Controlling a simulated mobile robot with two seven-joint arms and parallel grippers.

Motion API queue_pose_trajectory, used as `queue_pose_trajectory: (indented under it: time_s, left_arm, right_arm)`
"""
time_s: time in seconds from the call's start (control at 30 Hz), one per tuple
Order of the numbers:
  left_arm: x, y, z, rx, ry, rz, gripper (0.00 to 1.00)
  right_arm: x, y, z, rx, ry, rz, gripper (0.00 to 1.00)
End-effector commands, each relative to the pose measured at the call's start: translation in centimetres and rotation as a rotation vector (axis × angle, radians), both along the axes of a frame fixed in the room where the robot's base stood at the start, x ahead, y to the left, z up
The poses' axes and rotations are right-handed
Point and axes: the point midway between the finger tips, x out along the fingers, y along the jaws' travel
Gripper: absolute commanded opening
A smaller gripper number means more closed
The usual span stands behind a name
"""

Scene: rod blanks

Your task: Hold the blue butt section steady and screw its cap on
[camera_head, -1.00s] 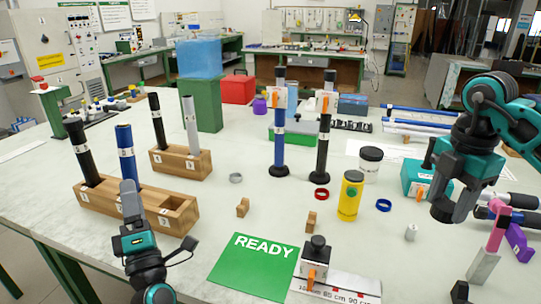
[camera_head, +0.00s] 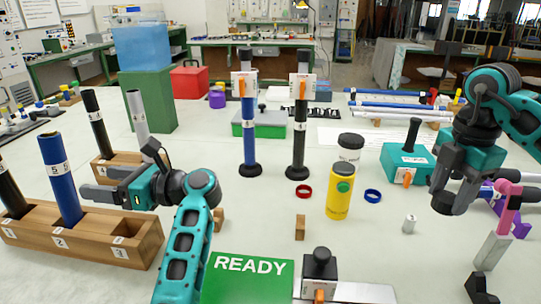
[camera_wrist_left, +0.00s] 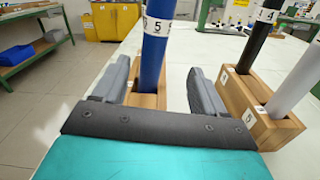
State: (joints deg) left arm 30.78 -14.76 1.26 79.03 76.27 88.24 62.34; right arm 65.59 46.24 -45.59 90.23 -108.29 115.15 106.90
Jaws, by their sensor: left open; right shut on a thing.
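The blue butt section (camera_head: 60,180), labelled 5, stands upright in slot 2 of the wooden rack (camera_head: 85,247) at the left; its top end is open. My left gripper (camera_head: 92,193) is open just right of it, fingers pointing at it. In the left wrist view the blue tube (camera_wrist_left: 153,55) stands ahead, between the lines of the two fingers, not gripped. My right gripper (camera_head: 446,188) is shut on a dark, short round piece, seemingly the cap (camera_head: 446,204), held above the table at the right, far from the tube.
A black tube (camera_head: 10,190) stands beside the blue one; a second rack (camera_head: 110,170) behind holds black and grey tubes. Blue and black rods on stands, a yellow jar (camera_head: 340,197) and small rings stand mid-table. A green READY sign (camera_head: 245,280) lies in front.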

Motion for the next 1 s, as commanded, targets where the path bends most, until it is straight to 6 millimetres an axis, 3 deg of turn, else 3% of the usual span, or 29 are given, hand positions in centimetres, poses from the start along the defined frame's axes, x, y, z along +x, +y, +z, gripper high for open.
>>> queue_pose_trajectory:
  time_s: [0.37,0.73,1.0]
  left_arm:
    - [0.0,0.2,0.0,-0.005,-0.003,0.003,0.72]
    - [0.2,5.8,0.1,-0.001,-0.001,0.004,0.72]
    - [0.3,6.8,0.0,-0.004,-0.002,0.002,0.72]
  right_arm:
    - [0.0,0.0,0.0,0.0,0.0,-0.001,0.16]
    - [0.0,0.0,0.7,0.0,0.0,0.0,0.16]
    - [0.0,0.0,0.8,0.0,0.0,0.0,0.16]
